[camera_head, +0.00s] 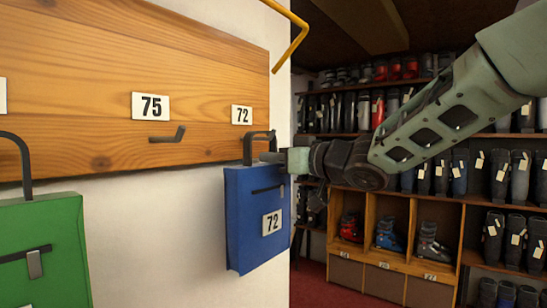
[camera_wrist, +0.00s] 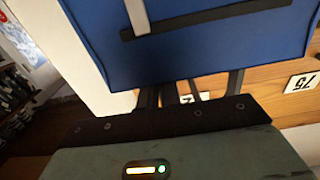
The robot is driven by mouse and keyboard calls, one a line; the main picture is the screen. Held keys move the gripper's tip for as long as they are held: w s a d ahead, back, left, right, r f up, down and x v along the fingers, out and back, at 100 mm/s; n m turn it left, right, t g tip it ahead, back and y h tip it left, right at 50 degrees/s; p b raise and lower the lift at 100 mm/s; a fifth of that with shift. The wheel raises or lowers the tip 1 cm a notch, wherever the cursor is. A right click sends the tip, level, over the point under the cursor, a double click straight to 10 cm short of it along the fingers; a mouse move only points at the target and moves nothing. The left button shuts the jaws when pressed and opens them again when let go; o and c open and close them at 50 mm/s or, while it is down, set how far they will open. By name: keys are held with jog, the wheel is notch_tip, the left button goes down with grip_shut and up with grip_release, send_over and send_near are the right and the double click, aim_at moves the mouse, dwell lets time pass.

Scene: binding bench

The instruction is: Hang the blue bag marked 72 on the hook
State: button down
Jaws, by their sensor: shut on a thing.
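The blue bag (camera_head: 240,240) carries a white tag reading 72 and hangs upright in front of the wall board's right end. My gripper (camera_head: 270,157) is shut on the bag's dark handle (camera_head: 248,150), just above the bag's top edge. The handle stands just below the board's 72 label (camera_head: 242,115). The hook under that label cannot be clearly told from the dark handle, so I cannot tell whether they touch. In the wrist view the blue bag (camera_wrist: 200,40) fills the top, with its dark handle straps (camera_wrist: 235,82) running down to my gripper.
The wooden board (camera_head: 60,90) also has a 75 label (camera_head: 151,106) above an empty dark hook (camera_head: 168,135). A green bag (camera_head: 45,240) hangs at the left. A yellow bent rail (camera_head: 292,45) juts out above right. Boot shelves (camera_head: 390,195) stand behind.

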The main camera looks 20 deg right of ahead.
jog(key=shift+f, duration=0.1)
dwell(0.3)
jog(key=c, duration=1.5)
grip_release()
jog(key=shift+f, duration=0.1)
jog(key=shift+s+d, duration=0.1)
jog(key=shift+s, duration=0.05)
jog(key=shift+p+v, duration=1.65)
jog(key=shift+v, duration=6.9)
